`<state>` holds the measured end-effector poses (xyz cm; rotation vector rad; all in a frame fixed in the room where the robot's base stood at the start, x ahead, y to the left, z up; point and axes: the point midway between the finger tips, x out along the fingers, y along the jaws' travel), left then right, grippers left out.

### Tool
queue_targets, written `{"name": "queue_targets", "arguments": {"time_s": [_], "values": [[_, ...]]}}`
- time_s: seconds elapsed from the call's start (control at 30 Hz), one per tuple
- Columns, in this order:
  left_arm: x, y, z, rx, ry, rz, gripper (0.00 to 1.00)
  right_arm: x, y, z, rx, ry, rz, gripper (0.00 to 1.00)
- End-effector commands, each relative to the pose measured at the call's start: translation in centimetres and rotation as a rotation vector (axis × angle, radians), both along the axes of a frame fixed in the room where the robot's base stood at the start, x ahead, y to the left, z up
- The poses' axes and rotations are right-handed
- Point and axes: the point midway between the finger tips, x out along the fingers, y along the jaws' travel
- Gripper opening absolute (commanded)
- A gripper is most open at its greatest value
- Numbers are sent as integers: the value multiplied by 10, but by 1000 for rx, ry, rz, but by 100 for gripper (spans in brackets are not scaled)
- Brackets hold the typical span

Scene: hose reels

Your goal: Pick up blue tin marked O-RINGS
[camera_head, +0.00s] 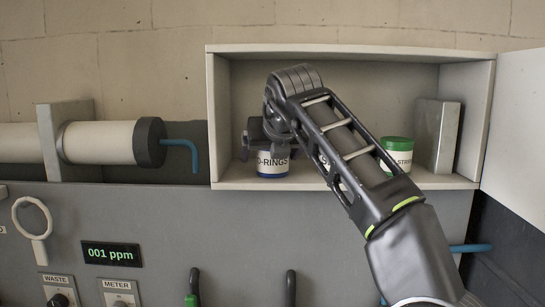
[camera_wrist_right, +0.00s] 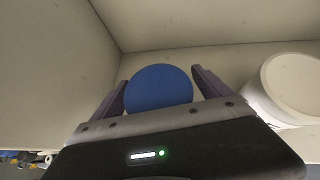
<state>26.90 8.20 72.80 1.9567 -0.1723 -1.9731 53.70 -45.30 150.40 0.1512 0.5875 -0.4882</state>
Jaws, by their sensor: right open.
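The blue-lidded tin marked O-RINGS (camera_head: 272,169) stands upright on the floor of the open wall cabinet, at its left end. Its upper part is hidden by my right gripper (camera_head: 268,142) in the head view. In the right wrist view its round blue lid (camera_wrist_right: 158,88) lies between the two fingers of the right gripper (camera_wrist_right: 160,80). The fingers are open, one on each side of the lid, with a narrow gap visible on the right; contact on the left is hard to tell. My left gripper is not in view.
A white-lidded tin (camera_wrist_right: 293,88) stands close right of the blue one, mostly behind my arm in the head view. Further right are a green-lidded tin (camera_head: 397,150) and a grey metal box (camera_head: 437,135). The cabinet (camera_head: 216,120) has walls close at left and back.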

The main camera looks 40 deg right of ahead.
Motion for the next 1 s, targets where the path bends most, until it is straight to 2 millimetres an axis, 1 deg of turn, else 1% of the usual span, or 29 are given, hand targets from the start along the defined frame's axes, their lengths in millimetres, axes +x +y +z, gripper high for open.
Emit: {"name": "queue_targets", "arguments": {"time_s": [0.13, 0.9, 1.0], "values": [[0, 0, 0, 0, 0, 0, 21, 0, 0, 0, 0, 0, 0, 87], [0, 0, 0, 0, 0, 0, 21, 0, 0, 0, 0, 0, 0, 24], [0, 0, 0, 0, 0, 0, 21, 0, 0, 1, 0, -1, 0, 18]]}}
